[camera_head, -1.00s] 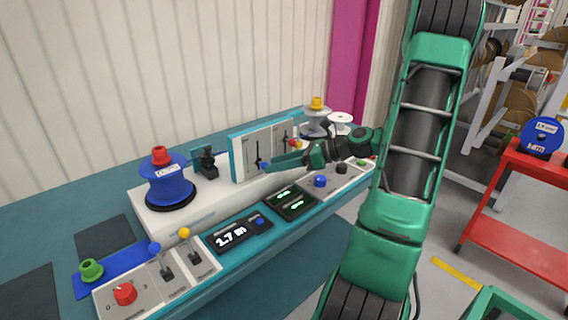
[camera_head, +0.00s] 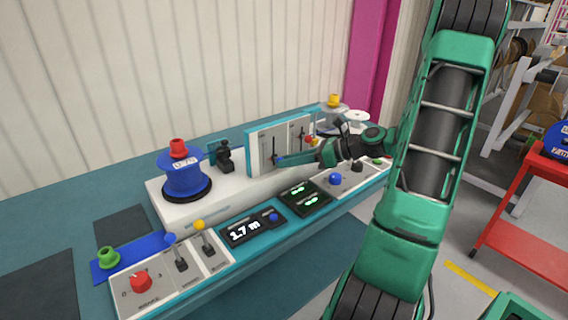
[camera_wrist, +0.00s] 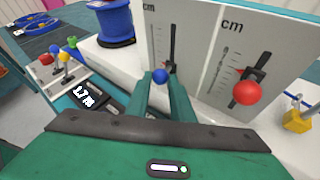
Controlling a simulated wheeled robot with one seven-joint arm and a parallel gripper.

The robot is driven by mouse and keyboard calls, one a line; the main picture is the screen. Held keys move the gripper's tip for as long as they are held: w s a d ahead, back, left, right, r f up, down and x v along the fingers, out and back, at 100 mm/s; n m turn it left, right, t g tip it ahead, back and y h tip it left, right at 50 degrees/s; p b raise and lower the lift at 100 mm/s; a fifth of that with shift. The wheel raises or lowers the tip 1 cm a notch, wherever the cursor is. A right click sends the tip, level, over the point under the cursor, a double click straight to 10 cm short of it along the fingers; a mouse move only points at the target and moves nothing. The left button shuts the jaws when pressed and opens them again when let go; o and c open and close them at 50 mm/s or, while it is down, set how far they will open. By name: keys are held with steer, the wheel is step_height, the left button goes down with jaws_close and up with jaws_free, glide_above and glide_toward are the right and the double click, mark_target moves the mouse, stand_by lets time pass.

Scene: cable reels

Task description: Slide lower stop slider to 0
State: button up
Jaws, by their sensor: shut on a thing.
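An upright panel (camera_head: 255,165) with a teal edge carries two vertical sliders with "cm" scales; it also shows in the wrist view (camera_wrist: 205,40). The left slider has a blue knob (camera_wrist: 160,76) low in its slot. The right slider has a red knob (camera_wrist: 247,92). I cannot read which one is labelled lower stop. My gripper (camera_head: 283,160) reaches the panel from the right. In the wrist view, its teal fingers (camera_wrist: 163,92) are shut on the blue knob, and they hide part of that slider's lower end.
A blue reel (camera_head: 186,177) with a red top stands left of the panel. A console in front has a red dial (camera_head: 141,281), two levers and a display (camera_head: 240,231) reading 1.7 m. A yellow-knobbed part (camera_wrist: 297,120) is right of the panel. A red cart (camera_head: 520,225) stands right.

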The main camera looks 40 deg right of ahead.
steer(key=shift+f, duration=0.1)
steer(key=shift+d+f, duration=0.1)
steer(key=shift+f, duration=0.8)
steer(key=o, duration=1.1)
steer(key=v, duration=1)
steer(key=shift+s+d+r, duration=0.15)
steer(key=shift+s, duration=0.1)
